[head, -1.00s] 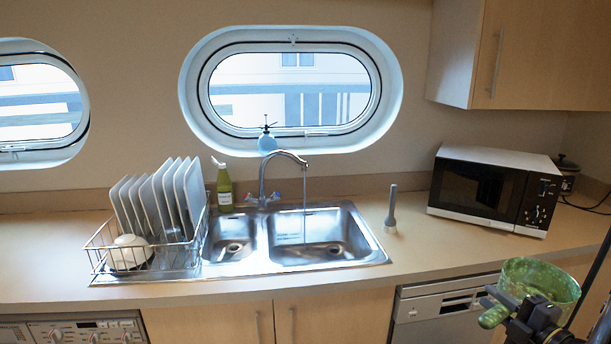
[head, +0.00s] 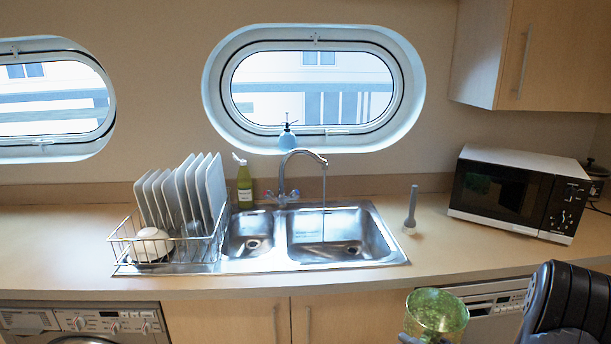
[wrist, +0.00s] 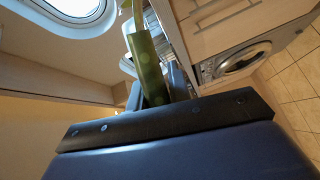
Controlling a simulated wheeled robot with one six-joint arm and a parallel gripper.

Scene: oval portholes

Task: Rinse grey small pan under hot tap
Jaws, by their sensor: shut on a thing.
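A small round pan (head: 437,312) shows low at the right of the head view, in front of the counter. It looks mottled green, not grey. My gripper (wrist: 158,88) is shut on its green handle (wrist: 146,62) in the wrist view. In the head view my dark arm stands right of the pan and the jaws cannot be made out. The chrome tap (head: 283,178) stands behind the sink, and a thin stream of water (head: 323,188) falls from its spout into the larger right basin (head: 365,238). The pan is well away from the stream.
A dish rack (head: 120,250) with plates and a white bowl stands left of the sink. A grey brush (head: 411,208) stands right of the sink, before the microwave (head: 520,195). The counter front edge is clear.

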